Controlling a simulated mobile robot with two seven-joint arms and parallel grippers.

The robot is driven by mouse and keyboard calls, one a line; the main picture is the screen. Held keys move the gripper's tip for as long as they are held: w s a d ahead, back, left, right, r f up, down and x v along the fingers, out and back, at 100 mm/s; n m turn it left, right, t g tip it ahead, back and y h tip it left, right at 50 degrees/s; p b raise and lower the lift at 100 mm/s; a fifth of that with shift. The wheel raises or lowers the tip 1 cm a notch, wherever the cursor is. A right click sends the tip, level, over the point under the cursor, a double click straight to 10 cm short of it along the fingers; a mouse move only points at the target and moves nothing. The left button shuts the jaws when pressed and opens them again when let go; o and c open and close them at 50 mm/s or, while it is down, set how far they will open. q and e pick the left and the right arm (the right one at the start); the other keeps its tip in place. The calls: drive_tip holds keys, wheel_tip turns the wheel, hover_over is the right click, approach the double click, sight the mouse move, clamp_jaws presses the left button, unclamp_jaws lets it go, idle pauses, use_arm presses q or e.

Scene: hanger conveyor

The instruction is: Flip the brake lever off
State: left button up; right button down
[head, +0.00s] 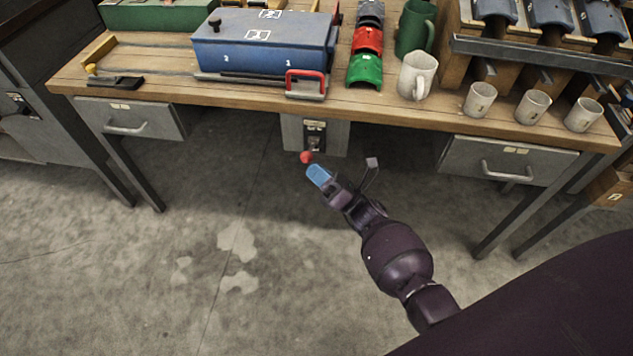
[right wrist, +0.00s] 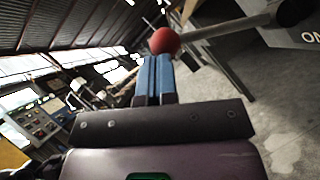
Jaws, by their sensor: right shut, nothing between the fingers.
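The brake lever has a red ball knob (head: 306,157) and sits on a grey box (head: 328,137) under the workbench. In the right wrist view the red knob (right wrist: 164,41) is just beyond my fingertips, with its grey rod running right to a dark pivot. A plate with the letters "ON" (right wrist: 311,38) shows at the right edge there. My right gripper (head: 318,174) is just below and right of the knob in the head view. Its blue fingers (right wrist: 153,75) are shut together with nothing between them. I cannot tell whether they touch the knob. My left gripper is not in view.
The wooden workbench (head: 235,92) stands above the lever, with a blue box (head: 265,40), a red-handled tool (head: 306,84) and several mugs on it. Drawers (head: 130,120) and (head: 510,160) hang to both sides. The concrete floor in front is clear.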

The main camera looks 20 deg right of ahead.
drive_tip(key=v, duration=1)
drive_tip(key=shift+s+f, duration=0.2)
drive_tip(key=shift+f, duration=0.1)
drive_tip(key=shift+d, duration=0.1)
drive_tip(key=shift+r, duration=0.1)
